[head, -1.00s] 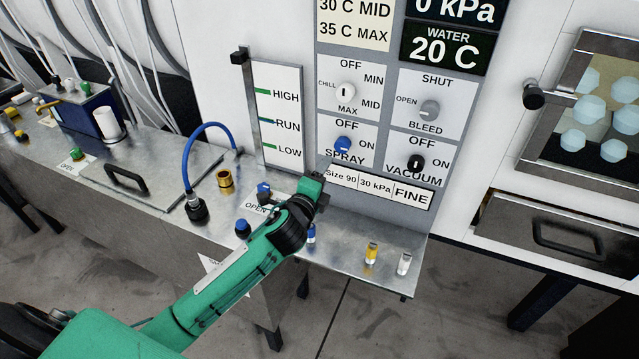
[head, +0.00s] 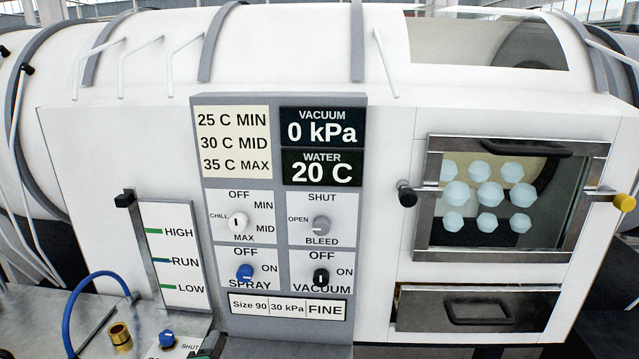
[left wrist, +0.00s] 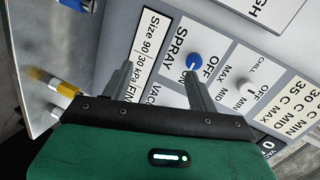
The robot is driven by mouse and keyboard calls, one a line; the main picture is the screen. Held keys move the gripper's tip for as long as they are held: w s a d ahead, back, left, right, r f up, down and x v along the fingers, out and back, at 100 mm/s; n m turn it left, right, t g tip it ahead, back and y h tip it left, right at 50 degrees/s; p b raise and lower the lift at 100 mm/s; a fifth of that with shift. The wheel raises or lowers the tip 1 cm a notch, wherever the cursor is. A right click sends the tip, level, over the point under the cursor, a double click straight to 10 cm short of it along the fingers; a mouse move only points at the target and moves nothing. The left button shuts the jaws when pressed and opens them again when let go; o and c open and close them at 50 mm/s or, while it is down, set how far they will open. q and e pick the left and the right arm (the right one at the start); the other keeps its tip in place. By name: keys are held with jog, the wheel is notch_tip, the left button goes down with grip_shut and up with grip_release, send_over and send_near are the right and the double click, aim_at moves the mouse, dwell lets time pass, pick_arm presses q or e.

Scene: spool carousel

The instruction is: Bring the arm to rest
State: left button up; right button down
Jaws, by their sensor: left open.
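My left gripper (left wrist: 158,78) is open and empty in the left wrist view. Its two fingers point at the control panel, and the blue spray knob (left wrist: 195,63) appears beside one finger, not between the two. Whether the finger touches the knob I cannot tell. In the head view only a bit of green and dark at the bottom edge shows of my left arm. The spray knob (head: 245,272) is unobstructed there, below the white chill knob (head: 238,223) and left of the black vacuum knob (head: 321,277). My right gripper is not in view.
The panel displays read vacuum 0 kPa and water 20 C (head: 322,168). A level gauge (head: 170,262) stands left. A window door (head: 434,195) with pale pieces behind it and a drawer (head: 478,309) are right. A blue hose (head: 75,310) and brass fitting (head: 120,336) are lower left.

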pick_arm(q)
jog(key=s+f+n+g, duration=0.4)
jog(key=s, duration=0.6)
jog(key=s+f+n+g+h, duration=0.1)
jog(key=s+f+n+g, duration=0.3)
jog(key=s, duration=0.6)
jog(key=s+f+n+g, duration=0.3)
jog(key=s+n, duration=0.2)
jog(key=s, duration=0.5)
notch_tip(320, 180, down, 31)
jog(key=d+g, duration=0.1)
jog(key=g, duration=0.1)
jog(key=s+a+f, duration=0.1)
jog(key=s+f, duration=0.8)
jog(key=s, duration=0.1)
jog(key=s+a+f+g, duration=0.1)
jog(key=s+a+f, duration=0.1)
jog(key=s+f, duration=0.8)
jog(key=shift+a+f, duration=0.2)
jog(key=shift+a, duration=0.05)
